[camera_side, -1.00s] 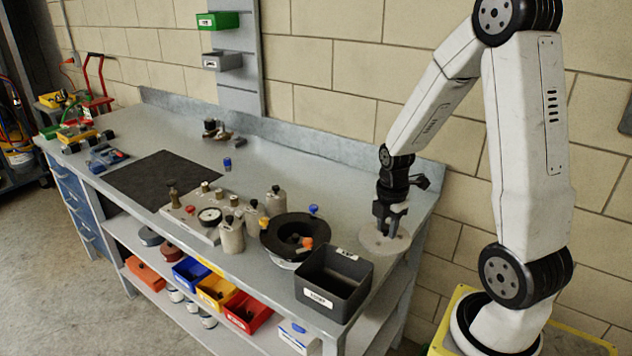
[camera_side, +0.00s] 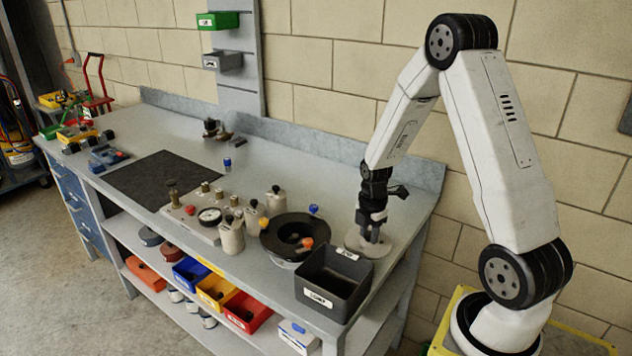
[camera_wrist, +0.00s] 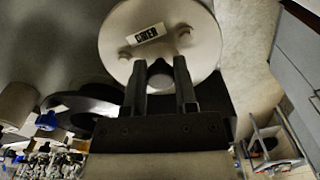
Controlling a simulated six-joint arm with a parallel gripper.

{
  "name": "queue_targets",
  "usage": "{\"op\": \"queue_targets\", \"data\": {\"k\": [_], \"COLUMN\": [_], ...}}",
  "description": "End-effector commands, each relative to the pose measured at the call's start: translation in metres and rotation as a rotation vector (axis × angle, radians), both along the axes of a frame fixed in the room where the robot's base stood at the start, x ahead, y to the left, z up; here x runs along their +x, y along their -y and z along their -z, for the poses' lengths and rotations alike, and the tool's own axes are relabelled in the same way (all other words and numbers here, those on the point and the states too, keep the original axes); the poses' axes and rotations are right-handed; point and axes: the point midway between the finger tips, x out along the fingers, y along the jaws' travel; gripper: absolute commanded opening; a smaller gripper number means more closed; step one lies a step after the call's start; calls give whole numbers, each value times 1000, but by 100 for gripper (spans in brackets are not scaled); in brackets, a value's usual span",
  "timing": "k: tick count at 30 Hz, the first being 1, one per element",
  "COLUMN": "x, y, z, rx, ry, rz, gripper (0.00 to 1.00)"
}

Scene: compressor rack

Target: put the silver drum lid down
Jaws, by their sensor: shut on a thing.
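The silver drum lid (camera_side: 381,247) is a pale round disc, low at the right end of the bench, behind the dark bin. My gripper (camera_side: 369,236) points down over it and is shut on its middle. In the wrist view the lid (camera_wrist: 200,22) fills the top, with a white label on its face, and my gripper's fingers (camera_wrist: 165,90) close on a knob at its centre. Whether the lid's underside touches the bench cannot be told.
A dark open bin (camera_side: 333,281) stands just in front of the lid. A black-rimmed drum (camera_side: 293,236) with orange and blue knobs is to its left. Several grey cylinders and a gauge block (camera_side: 207,218) stand further left.

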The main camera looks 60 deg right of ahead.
Motion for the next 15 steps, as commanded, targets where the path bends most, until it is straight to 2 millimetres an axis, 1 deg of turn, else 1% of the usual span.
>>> {"op": "queue_targets", "data": {"k": [5, 12, 15], "x": [4, 5, 5], "y": [2, 2, 2], "z": [6, 29, 35], "rx": [0, 1, 0], "ry": [0, -2, 0], "rz": [0, 0, 0], "gripper": [0, 0, 0]}}
